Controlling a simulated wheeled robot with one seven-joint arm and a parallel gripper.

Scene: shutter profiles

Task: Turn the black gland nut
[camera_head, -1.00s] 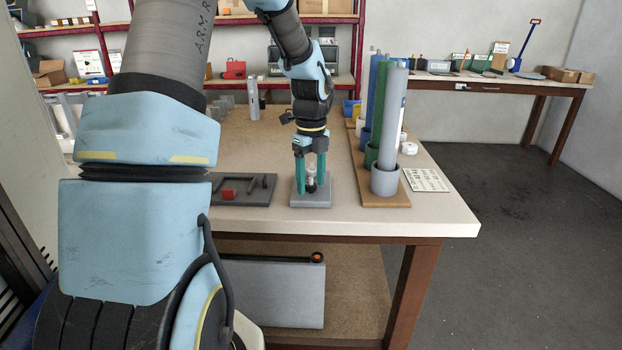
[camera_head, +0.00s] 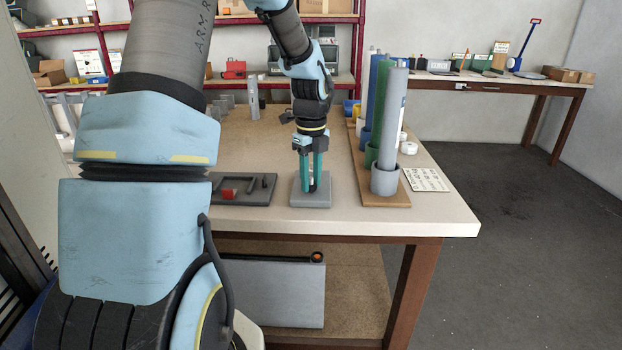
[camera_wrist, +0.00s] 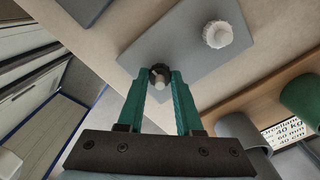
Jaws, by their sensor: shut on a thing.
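The black gland nut (camera_wrist: 160,70) shows in the wrist view between the tips of my teal fingers, with a pale round stem at its middle. My gripper (camera_wrist: 160,78) is shut on the nut, one finger on each side. In the head view my gripper (camera_head: 311,188) points straight down over the grey base plate (camera_head: 311,201), and its fingers hide most of the nut. A white ribbed cap or knob (camera_wrist: 217,34) stands on the same plate, apart from the fingers.
A dark tray with a red piece (camera_head: 229,194) lies left of the plate. At right, tall blue, green and grey tubes (camera_head: 393,120) stand in cups on a wooden board (camera_head: 381,201). A printed card (camera_head: 427,180) lies beyond it. The table's front edge is close to the plate.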

